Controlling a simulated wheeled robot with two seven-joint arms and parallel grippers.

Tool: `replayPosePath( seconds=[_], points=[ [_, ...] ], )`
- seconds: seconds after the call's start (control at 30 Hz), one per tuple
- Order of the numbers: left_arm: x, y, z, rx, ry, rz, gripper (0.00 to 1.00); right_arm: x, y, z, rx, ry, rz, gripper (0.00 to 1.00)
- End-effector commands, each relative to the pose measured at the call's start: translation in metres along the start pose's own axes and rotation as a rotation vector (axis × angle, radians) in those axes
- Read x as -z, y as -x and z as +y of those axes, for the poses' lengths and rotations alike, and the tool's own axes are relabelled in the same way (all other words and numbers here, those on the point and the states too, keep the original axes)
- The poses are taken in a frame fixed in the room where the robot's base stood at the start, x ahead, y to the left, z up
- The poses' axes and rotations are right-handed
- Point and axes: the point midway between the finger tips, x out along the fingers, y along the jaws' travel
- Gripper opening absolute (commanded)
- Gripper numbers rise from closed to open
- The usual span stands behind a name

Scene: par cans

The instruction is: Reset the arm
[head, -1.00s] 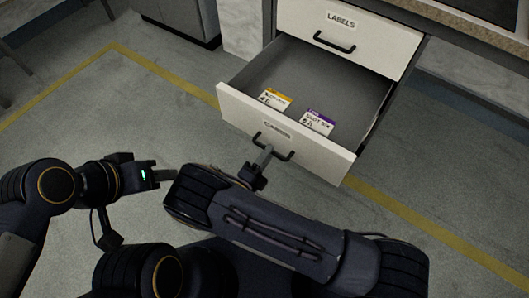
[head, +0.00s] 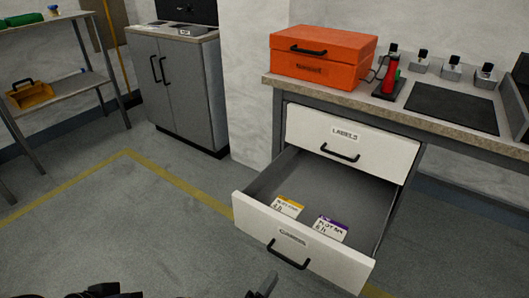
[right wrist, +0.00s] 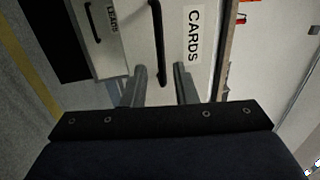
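Two cards lie inside, one with a yellow stripe (head: 287,206) and one with a purple stripe (head: 330,229). My right gripper (head: 268,281) is at the bottom edge, below the drawer's black handle (head: 287,254). In the right wrist view its two fingers (right wrist: 160,78) are apart with nothing between them. The CARDS drawer front and handle (right wrist: 158,40) are ahead of them. Only a dark bit of my left arm shows at the bottom left; its fingers are out of frame.
An orange toolbox (head: 322,58) and a red tool (head: 391,77) are on the bench. A grey cabinet (head: 185,95) and a shelf (head: 62,85) stand at the left. The floor at left is clear.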

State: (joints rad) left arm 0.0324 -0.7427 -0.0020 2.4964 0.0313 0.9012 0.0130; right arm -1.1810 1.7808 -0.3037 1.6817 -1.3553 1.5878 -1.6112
Motion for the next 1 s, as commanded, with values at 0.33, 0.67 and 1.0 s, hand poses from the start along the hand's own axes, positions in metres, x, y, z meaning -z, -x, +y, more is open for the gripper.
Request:
replayPosePath(
  seconds=[0.33,0.67,1.0],
  points=[
    [0.0,0.0,0.0,0.0,0.0,0.0,0.36,0.042,-0.038,-0.04,-0.19,-0.341,0.415,0.26],
    [0.0,0.0,0.0,0.0,0.0,0.0,0.36,0.133,-0.06,-0.095,-0.309,-1.0,1.236,0.26],
    [0.0,0.0,0.0,0.0,0.0,0.0,0.36,0.201,-0.043,-0.154,-0.076,-1.686,2.134,0.26]
  ],
)
